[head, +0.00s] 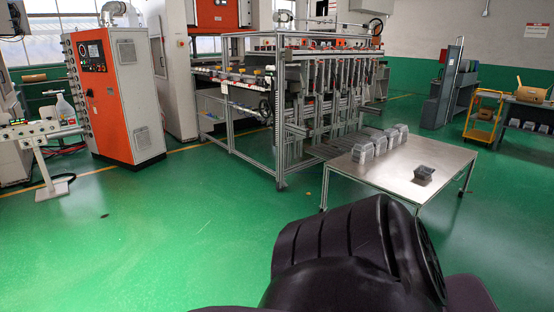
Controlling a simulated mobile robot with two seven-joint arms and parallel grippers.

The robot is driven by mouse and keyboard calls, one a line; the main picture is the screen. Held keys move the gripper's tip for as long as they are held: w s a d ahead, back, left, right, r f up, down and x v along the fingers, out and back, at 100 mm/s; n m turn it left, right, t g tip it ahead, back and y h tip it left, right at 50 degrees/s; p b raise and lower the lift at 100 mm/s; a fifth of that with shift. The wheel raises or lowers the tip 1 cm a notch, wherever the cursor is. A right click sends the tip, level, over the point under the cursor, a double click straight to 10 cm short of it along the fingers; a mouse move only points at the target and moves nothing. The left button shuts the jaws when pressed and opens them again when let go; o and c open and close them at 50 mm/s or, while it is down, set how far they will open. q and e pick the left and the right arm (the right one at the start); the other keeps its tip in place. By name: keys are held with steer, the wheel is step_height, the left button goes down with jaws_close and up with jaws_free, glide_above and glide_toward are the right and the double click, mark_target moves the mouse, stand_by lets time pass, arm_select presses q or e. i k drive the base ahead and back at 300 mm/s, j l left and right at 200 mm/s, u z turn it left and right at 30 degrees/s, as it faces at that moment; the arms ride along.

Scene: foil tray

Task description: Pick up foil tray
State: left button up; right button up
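Several silver foil trays stand in stacks in a row along the left side of a metal table; the nearest stack (362,153) is at the row's front end. A single darker, shallow tray (424,173) lies apart from them near the table's right side. I cannot tell whether it is foil. The metal table (398,185) stands right of centre, some way ahead of me. Neither of my grippers is in view.
A framed machine with a conveyor (290,90) stands behind the table. An orange and white control cabinet (112,95) is at left. A yellow cart (483,115) and a side table (528,112) with a cardboard box are at right.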

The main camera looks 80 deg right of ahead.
mark_target(424, 172)
steer(key=z, duration=3.7)
steer(key=i+j, duration=0.1)
steer(key=i, duration=0.4)
steer(key=i+j, duration=0.1)
steer(key=i, duration=0.45)
steer(key=i+j, duration=0.1)
steer(key=i, duration=0.4)
steer(key=i+j+z, duration=0.1)
steer(key=i, duration=0.45)
steer(key=i+j, duration=0.2)
steer(key=i, duration=0.3)
steer(key=i+j, duration=0.15)
steer(key=i, duration=0.4)
steer(key=i+j+z, duration=0.25)
steer(key=i+l, duration=0.05)
steer(key=i, duration=0.05)
